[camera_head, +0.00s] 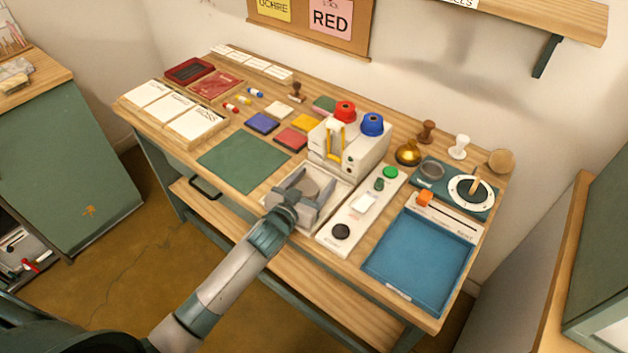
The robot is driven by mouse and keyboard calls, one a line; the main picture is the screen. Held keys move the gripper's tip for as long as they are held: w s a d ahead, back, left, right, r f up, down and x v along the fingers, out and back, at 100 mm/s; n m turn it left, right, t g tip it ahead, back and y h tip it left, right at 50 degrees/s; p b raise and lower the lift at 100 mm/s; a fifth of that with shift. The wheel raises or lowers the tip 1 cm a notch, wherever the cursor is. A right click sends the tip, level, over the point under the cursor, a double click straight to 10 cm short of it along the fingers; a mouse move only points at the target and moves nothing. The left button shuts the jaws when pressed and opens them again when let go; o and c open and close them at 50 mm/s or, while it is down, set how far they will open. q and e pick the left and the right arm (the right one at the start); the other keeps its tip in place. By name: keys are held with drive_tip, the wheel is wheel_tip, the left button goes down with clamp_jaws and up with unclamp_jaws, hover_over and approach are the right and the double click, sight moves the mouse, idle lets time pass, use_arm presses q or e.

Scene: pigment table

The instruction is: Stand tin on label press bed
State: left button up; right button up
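My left gripper (308,194) reaches in from below and hangs over a pale, shallow tray (343,190) in front of the white machine. Its two fingers look spread apart. A grey-brown patch shows between them, and I cannot tell what it is. The white machine (358,158) has a red spool (345,111), a blue spool (372,124) and a yellow lever. I cannot tell which surface is the label press bed. My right gripper is out of view.
A white panel (333,244) with a black knob and green buttons lies right of the tray. A blue tray (415,265) fills the front right. A gold pot (408,153) and stamps stand behind. The green mat (243,160) at left is clear.

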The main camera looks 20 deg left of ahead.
sight(304, 193)
use_arm(q)
drive_tip(key=shift+r, duration=0.15)
drive_tip(key=shift+s, duration=0.3)
drive_tip(key=shift+s+a, duration=0.1)
drive_tip(key=shift+s, duration=0.3)
drive_tip(key=v, duration=0.4)
drive_tip(key=shift+b, duration=0.35)
drive_tip(key=v, duration=0.6)
drive_tip(key=shift+s+r+b, duration=0.1)
drive_tip(key=shift+s+b, duration=0.2)
drive_tip(key=shift+b, duration=0.1)
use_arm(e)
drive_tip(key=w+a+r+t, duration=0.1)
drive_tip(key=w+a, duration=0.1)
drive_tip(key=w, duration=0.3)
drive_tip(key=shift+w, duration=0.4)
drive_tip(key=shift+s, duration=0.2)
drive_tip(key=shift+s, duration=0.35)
